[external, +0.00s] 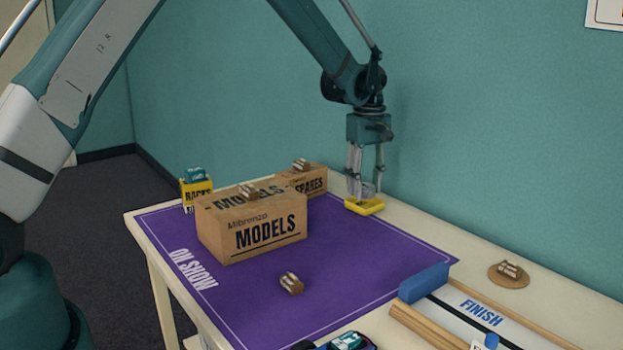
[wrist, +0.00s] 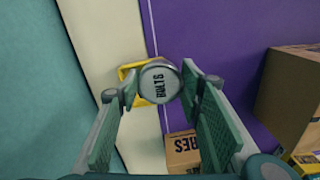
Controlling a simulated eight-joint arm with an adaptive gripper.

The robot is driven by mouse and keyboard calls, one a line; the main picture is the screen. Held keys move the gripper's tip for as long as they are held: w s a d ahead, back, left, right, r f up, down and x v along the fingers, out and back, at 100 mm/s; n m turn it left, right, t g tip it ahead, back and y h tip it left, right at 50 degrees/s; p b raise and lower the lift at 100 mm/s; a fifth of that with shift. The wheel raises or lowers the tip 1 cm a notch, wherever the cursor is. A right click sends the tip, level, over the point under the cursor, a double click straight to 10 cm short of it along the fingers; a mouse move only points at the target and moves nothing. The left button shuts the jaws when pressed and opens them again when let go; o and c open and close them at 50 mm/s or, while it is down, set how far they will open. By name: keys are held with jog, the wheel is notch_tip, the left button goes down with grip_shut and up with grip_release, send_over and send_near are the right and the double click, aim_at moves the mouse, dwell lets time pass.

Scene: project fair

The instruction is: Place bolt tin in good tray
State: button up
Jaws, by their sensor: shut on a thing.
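The bolt tin (wrist: 160,82) is a round silver tin with BOLTS on its lid, held between my fingers in the wrist view. In the external view the fingers partly cover it. My gripper (external: 365,187) points down at the far edge of the table, shut on the tin. A yellow tray (external: 372,207) lies directly below the gripper. It also shows in the wrist view behind the tin (wrist: 125,70), partly hidden by the tin and fingers. No label on the tray can be read. I cannot tell whether the tin touches the tray floor or hangs just above it.
A large MODELS box (external: 265,235) and a SPARES box (external: 312,182) stand left of my gripper on the purple mat (external: 350,275). A FINISH track (external: 475,312) is at front right. The wall is close behind the gripper.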

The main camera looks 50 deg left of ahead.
aim_at(366, 186)
jog(key=shift+f, duration=1.5)
jog(key=shift+f+b, duration=0.25)
jog(key=shift+b, duration=0.1)
jog(key=o, duration=0.9)
jog(key=shift+o, duration=0.2)
jog(key=shift+r, duration=0.15)
notch_tip(366, 186, up, 12)
jog(key=shift+r+p, duration=0.1)
jog(key=shift+p, duration=1)
